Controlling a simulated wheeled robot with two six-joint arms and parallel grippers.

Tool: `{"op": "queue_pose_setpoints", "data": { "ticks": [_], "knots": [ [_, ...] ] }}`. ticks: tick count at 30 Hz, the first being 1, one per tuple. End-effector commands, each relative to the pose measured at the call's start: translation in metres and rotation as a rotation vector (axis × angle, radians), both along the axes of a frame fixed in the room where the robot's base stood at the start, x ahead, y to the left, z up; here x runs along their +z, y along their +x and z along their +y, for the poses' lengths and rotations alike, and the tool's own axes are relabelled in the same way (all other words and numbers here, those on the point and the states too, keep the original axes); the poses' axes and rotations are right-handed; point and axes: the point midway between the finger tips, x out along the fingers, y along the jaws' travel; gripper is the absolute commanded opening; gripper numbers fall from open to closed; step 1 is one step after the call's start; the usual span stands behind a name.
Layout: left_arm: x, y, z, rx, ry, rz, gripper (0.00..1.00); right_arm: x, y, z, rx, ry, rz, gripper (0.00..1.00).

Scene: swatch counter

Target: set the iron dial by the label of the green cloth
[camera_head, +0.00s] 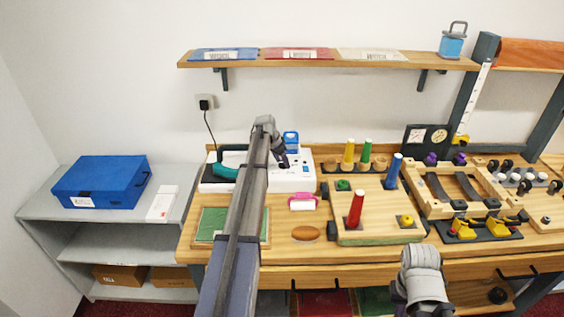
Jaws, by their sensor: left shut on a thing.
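The white iron station (292,182) stands on the bench behind my left arm. An iron with a teal handle (223,171) rests at its left part, partly hidden by that arm. My left gripper (284,162) points down at the station's top and is shut on what appears to be the small dial, which its fingers hide. A green cloth (213,222) lies flat at the bench's front left, partly covered by my arm; no label on it can be read. Only grey links of my right arm show at the bottom right; its fingers are not visible.
Blue, red and cream cloths with labels (222,54) lie on the wall shelf (350,62). A peg board (380,229) with a red peg (355,209) stands right of the station. A pink-banded item (302,202) and a brown oval (306,234) lie in front.

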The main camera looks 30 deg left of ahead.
Motion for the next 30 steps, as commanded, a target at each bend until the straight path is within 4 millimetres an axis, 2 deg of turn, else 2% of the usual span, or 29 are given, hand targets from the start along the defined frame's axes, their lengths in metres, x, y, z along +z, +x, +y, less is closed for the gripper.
{"op": "queue_pose_setpoints", "data": {
  "ticks": [1,7,19,30],
  "knots": [
    [0.0000,-0.0001,0.0000,0.000,0.000,0.000,0.23,0.0000,0.0000,0.0000,0.000,0.000,0.000,0.00],
    [0.0000,-0.0001,0.0000,0.000,0.000,0.000,0.00,0.0000,0.0000,0.0000,0.000,0.000,0.000,0.00],
    [-0.0001,-0.0010,-0.0019,0.089,0.000,0.001,0.00,0.0000,0.0000,0.0000,0.000,0.000,0.000,0.00],
    [-0.0001,-0.0007,-0.0052,0.408,0.001,0.000,0.00,-0.0001,0.0000,0.0000,0.000,0.000,0.000,0.00]
  ]
}}
